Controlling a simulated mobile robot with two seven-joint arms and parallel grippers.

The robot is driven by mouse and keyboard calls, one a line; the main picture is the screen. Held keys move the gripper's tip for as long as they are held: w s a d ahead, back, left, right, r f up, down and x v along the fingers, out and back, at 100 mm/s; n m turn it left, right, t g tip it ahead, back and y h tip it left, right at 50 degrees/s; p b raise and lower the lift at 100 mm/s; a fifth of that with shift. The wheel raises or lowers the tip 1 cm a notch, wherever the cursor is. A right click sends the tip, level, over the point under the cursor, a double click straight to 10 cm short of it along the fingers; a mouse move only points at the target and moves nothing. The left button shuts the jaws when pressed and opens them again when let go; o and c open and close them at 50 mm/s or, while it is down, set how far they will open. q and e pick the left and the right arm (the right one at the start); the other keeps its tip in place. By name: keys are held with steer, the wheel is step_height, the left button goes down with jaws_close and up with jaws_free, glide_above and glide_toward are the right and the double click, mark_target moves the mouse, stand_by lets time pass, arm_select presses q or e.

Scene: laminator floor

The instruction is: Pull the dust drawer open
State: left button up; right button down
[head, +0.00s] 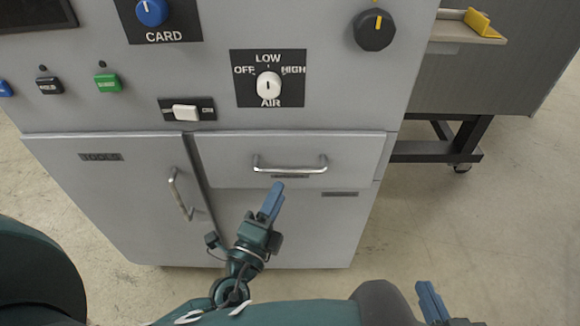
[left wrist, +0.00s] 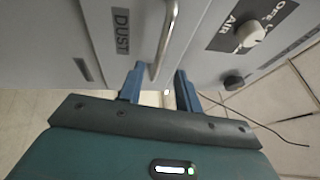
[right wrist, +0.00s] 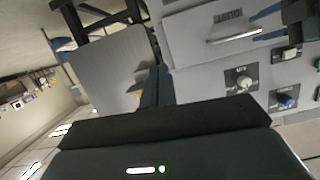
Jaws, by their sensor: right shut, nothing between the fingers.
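The dust drawer (head: 225,160) is a grey panel with a bar handle (head: 290,168) in the machine's front; it looks closed. The right wrist view shows its DUST label (right wrist: 230,15) and handle (right wrist: 235,39). My left gripper (head: 273,197) is just below and in front of the handle in the head view. In the left wrist view its two blue fingers (left wrist: 160,88) are apart, with one end of the handle (left wrist: 166,40) between them; contact cannot be told. My right gripper (head: 428,298) is shut and empty at lower right; its fingers (right wrist: 156,85) are together.
A TOOLS cabinet door (head: 100,190) with its own handle is left of the drawer. Knobs, a white AIR switch (head: 268,85) and buttons are above. A side table with a dark frame (head: 440,150) stands at right. The floor at right is clear.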

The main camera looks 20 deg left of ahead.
mark_target(290, 171)
arm_select(q)
steer(key=p+x, duration=0.1)
steer(key=x, duration=0.6)
steer(key=shift+w, duration=0.35)
steer(key=shift+c, duration=0.2)
jaws_close()
